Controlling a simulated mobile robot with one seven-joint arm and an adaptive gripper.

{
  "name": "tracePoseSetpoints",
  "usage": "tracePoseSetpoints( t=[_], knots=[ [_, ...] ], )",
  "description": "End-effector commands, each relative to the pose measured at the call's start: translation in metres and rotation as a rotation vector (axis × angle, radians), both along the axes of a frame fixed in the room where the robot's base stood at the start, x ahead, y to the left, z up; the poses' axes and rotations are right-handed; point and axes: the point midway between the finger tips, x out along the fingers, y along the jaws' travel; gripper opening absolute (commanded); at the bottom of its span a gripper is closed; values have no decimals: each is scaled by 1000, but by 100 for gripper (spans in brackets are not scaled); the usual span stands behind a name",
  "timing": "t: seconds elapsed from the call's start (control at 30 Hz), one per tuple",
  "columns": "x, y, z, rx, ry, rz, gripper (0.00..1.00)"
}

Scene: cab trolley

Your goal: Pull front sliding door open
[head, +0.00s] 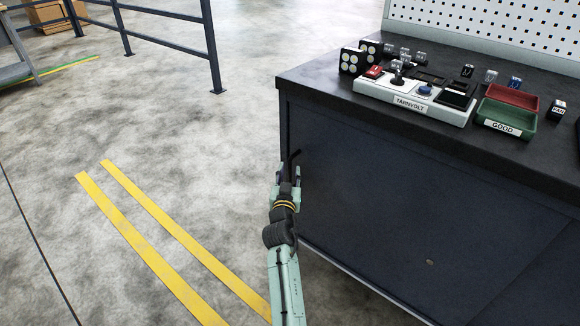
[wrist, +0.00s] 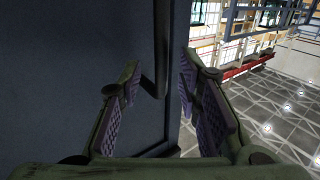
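The front sliding door (head: 375,195) is a dark blue-grey panel on the front of a workbench cabinet. It fills the left side of the wrist view (wrist: 65,75). A black upright bar handle (head: 294,158) sits near the cabinet's left edge. In the wrist view, the handle (wrist: 160,45) runs down between my fingers. My gripper (head: 288,174) is at the lower part of the handle, with its fingers apart on either side. The gripper (wrist: 160,72) looks open, with a gap between each finger pad and the bar. No contact with the handle is visible.
The cabinet's black worktop (head: 310,82) overhangs the door. It carries a white TARNVOLT control panel (head: 410,100), a red tray (head: 512,97) and a green GOOD tray (head: 505,118). Open concrete floor with yellow lines (head: 150,225) lies left. A blue railing (head: 212,50) stands behind.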

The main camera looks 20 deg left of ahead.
Motion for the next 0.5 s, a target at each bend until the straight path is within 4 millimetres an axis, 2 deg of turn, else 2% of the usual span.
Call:
tracePoseSetpoints(
  t=[0.1, 0.2, 0.5],
  knots=[
    [16, 4, 1, -2, -1, 0, 32],
    [24, 6, 1, -1, -1, 0, 32],
    [28, 7, 0, -1, -1, 1, 32]
  ],
)
